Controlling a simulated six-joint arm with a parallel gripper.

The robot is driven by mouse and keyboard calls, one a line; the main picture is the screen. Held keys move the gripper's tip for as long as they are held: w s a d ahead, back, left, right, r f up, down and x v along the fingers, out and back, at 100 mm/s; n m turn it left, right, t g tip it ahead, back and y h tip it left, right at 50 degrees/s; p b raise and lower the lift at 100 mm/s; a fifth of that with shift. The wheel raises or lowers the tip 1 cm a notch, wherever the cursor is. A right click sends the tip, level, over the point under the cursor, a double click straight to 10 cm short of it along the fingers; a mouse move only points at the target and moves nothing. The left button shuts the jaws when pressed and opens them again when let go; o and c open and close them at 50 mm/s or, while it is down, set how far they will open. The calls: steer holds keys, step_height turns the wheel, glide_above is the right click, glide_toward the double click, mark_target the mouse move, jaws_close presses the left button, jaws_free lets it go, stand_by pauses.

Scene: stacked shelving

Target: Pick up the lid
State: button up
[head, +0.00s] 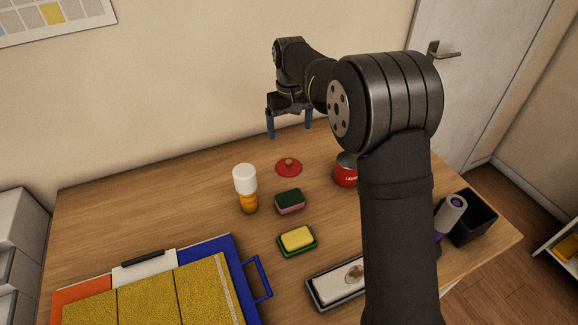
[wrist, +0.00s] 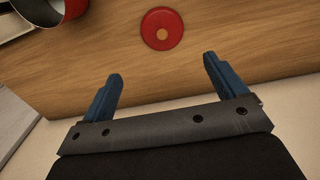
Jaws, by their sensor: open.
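My gripper (head: 289,127) is open and empty, in the air above the back of the table, apart from the lid. Its two blue fingers also show in the wrist view (wrist: 162,68). A red pot (head: 345,177) stands to the right of the lid, partly hidden by my arm.
A white-capped bottle (head: 246,188), a sponge (head: 289,202) and a yellow block in a green dish (head: 297,241) stand nearby. A grey tray (head: 318,297), a black bin (head: 485,225) and a blue-edged board (head: 238,262) lie further out. The table behind the lid is clear.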

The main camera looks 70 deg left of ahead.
glide_above(289, 162)
steer(key=f, duration=0.7)
steer(key=shift+w+a+f, duration=0.3)
steer(key=shift+f, duration=0.05)
steer(key=f, duration=0.5)
steer(key=shift+s+d+f, duration=0.1)
steer(key=shift+s+f, duration=0.15)
steer(key=shift+f, duration=0.05)
steer(key=c, duration=1.3)
steer(key=shift+d, duration=0.1)
steer(key=shift+f, duration=0.1)
steer(key=shift+c, duration=0.4)
